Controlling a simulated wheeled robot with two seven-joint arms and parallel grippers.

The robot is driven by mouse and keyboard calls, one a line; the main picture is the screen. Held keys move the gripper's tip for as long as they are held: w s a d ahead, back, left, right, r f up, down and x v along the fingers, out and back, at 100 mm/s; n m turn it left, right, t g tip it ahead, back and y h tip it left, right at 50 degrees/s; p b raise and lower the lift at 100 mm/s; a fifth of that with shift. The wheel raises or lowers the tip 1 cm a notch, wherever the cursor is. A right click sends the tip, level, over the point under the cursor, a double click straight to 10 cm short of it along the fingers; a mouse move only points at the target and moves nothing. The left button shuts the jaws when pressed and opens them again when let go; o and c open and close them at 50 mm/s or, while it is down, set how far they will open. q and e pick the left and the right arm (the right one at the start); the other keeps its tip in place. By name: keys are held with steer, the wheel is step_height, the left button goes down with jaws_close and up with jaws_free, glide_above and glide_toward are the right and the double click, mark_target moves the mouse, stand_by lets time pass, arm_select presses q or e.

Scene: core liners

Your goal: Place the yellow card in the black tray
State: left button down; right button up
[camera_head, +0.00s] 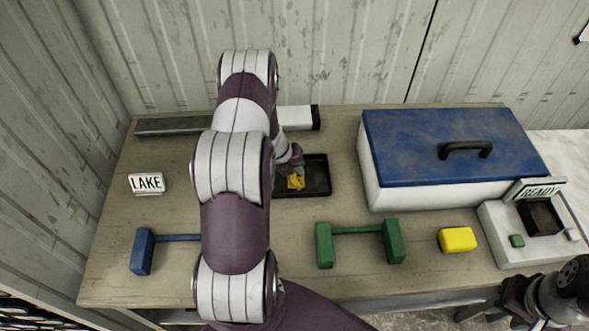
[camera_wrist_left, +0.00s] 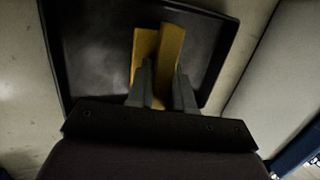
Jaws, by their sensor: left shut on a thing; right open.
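The black tray (camera_head: 318,170) lies on the table at the middle back, left of the blue-lidded box. My left gripper (camera_head: 297,172) is shut on the yellow card (camera_head: 296,182) over the tray; my arm hides the tray's left part in the head view. In the left wrist view, the card (camera_wrist_left: 172,50) shows as two angled yellow faces between the fingers (camera_wrist_left: 163,85), within the outline of the tray (camera_wrist_left: 95,60). I cannot tell whether the card touches the tray floor. My right gripper (camera_head: 490,303) is open and empty at the lower right, in front of the table.
A white box with a blue lid (camera_head: 430,140) stands right of the tray. A yellow block (camera_head: 457,240), a green-ended rack (camera_head: 358,231), a blue-ended piece (camera_head: 143,252), a LAKE sign (camera_head: 146,183) and a READY device (camera_head: 515,250) stand around. Grey and white bars lie behind.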

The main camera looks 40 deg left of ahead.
arm_select(q)
steer(key=shift+w+f, duration=0.15)
steer(key=shift+f, duration=0.1)
steer(key=c, duration=1.1)
jaws_free()
steer(key=shift+o, duration=0.4)
steer(key=shift+s, duration=0.2)
